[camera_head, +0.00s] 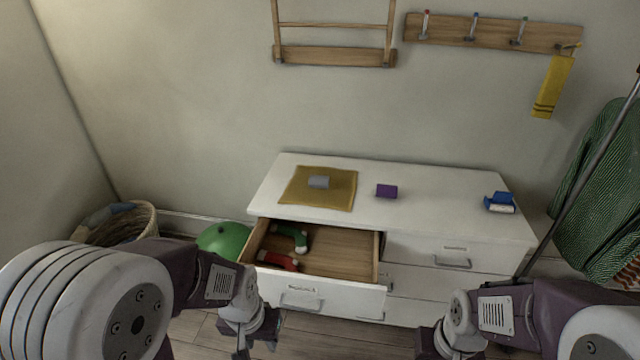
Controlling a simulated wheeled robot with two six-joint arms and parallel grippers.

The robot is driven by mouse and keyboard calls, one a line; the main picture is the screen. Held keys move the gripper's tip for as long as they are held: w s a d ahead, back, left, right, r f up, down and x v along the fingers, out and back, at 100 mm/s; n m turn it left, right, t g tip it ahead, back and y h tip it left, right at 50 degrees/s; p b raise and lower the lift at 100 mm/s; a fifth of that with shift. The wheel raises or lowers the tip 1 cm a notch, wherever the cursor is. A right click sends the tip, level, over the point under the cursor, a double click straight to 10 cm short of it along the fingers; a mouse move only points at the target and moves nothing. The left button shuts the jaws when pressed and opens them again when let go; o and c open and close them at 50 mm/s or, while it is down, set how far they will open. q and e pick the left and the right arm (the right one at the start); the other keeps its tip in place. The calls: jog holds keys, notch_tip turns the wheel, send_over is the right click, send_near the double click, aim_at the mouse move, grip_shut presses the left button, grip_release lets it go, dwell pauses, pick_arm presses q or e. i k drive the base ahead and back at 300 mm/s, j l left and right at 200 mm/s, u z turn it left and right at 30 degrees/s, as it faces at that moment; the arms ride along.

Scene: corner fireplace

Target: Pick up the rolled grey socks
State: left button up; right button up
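My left gripper (258,338) is low in front of the open drawer, well below and nearer than the socks. Its dark fingers stand apart with nothing seen between them, so it looks open. My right gripper (430,346) is at the bottom edge, right of the drawer, and mostly cut off, so its opening cannot be told. Neither gripper touches the socks.
The dresser's top left drawer (335,262) is pulled out, holding a green item (292,237) and a red item (278,261). A purple roll (386,191) and a blue-and-white item (499,202) are on top. A green ball (222,239) and wicker basket (143,222) stand left.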

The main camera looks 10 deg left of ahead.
aim_at(315, 181)
jog(key=i+j, duration=0.25)
jog(key=j, duration=0.2)
jog(key=i+j, duration=0.3)
jog(key=j, duration=0.15)
jog(key=i+j, duration=0.25)
jog(key=j, duration=0.2)
jog(key=i+j, duration=0.3)
jog(key=j, duration=0.15)
jog(key=i+j, duration=0.25)
jog(key=j, duration=0.2)
